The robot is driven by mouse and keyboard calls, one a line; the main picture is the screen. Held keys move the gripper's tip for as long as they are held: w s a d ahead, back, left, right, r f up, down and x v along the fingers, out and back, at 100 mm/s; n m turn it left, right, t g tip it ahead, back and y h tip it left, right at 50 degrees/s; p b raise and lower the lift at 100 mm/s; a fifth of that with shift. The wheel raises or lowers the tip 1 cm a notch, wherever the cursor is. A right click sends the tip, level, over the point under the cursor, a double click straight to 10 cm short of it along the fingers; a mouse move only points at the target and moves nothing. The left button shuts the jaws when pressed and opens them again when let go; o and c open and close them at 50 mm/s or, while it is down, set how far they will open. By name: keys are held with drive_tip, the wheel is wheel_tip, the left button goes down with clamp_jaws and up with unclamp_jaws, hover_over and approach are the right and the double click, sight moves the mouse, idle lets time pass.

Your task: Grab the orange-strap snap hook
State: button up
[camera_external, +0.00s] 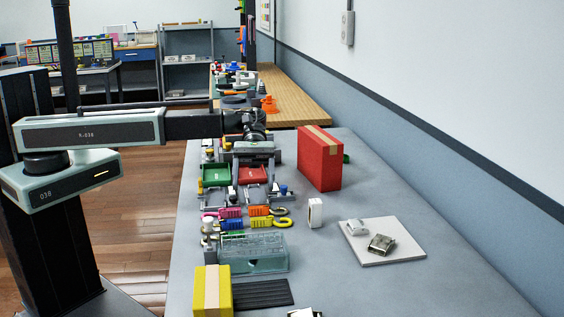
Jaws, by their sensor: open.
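My gripper (252,138) is at the end of my arm, which reaches in from the left. It is over the far part of the grey table (390,285), above a green bin (216,176) and a red bin (252,174). Its jaws are open, and I see nothing held in them. An orange piece (261,211) with a dark hook (281,211) lies nearer the camera on the table, beside pink and yellow pieces. Whether this is the orange-strap snap hook is too small to tell. Small coloured items also hang at the back (243,35), too small to make out.
A red box (319,158) stands right of my gripper. A clear bluish container (254,255) and a yellow box (212,291) stand nearer. A white board (382,240) holds metal parts. A wooden table (300,105) with an orange item (269,104) lies beyond. The right front is clear.

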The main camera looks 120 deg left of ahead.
drive_tip(key=n+t+y+b, duration=0.1)
drive_tip(key=t+b, duration=0.1)
drive_tip(key=b, duration=0.1)
approach(269, 210)
drive_tip(key=shift+s+d+r, duration=0.3)
drive_tip(key=shift+s+d, duration=0.2)
drive_tip(key=shift+s, duration=0.25)
drive_tip(key=shift+s+a, duration=0.1)
drive_tip(key=shift+b+x, duration=1.35)
drive_tip(key=shift+x, duration=2.65)
drive_tip(key=shift+s, duration=0.2)
drive_tip(key=c, duration=1.2)
